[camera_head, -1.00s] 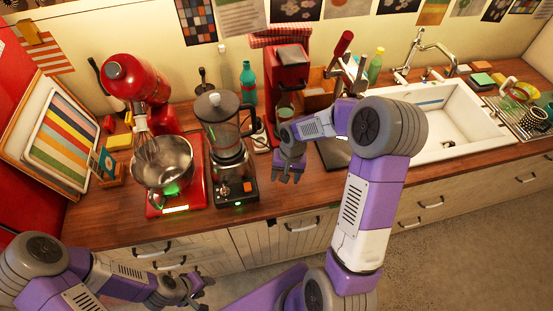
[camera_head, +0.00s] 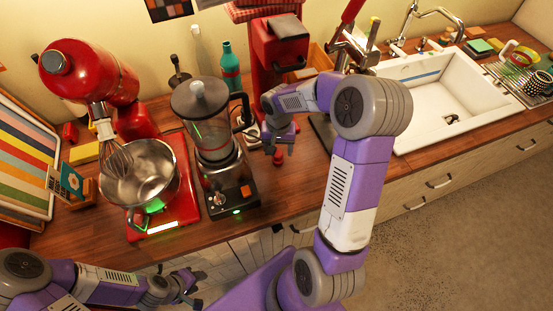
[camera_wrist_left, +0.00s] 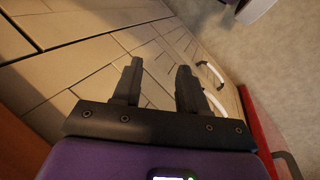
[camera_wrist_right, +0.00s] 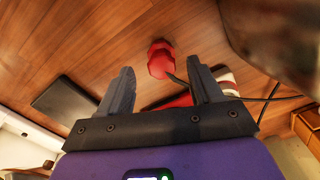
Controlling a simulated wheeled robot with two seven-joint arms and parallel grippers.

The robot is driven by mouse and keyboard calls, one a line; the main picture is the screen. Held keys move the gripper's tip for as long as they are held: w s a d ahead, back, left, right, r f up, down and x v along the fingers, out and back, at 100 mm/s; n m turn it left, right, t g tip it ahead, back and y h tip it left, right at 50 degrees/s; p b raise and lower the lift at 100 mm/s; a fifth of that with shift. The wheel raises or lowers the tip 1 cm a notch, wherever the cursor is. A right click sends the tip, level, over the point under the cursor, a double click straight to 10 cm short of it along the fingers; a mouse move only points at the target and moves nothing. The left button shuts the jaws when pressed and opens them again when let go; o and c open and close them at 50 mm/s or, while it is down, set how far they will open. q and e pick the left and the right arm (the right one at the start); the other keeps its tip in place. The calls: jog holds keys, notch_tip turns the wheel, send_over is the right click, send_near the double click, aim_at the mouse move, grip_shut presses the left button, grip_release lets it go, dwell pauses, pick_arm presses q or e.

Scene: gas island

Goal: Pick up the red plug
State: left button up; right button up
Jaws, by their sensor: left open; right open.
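The red plug (camera_wrist_right: 160,60) stands on the wooden counter. In the right wrist view it is just beyond and between the open fingers of my right gripper (camera_wrist_right: 160,90), touching neither. In the head view the plug (camera_head: 279,158) shows just below my right gripper (camera_head: 279,146), between the blender and the coffee machine. My left gripper (camera_head: 190,287) is low at the front of the cabinets. It is open and empty in the left wrist view (camera_wrist_left: 155,80).
A blender (camera_head: 215,150) and a red stand mixer (camera_head: 100,85) with a steel bowl stand left of the plug. A red coffee machine (camera_head: 280,45) stands behind it. A dark flat item (camera_wrist_right: 63,103) lies on the counter. A white sink (camera_head: 440,100) is at right.

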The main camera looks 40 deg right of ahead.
aim_at(278, 154)
notch_tip(278, 154, down, 6)
jog(key=shift+a, duration=0.1)
jog(key=c, duration=1)
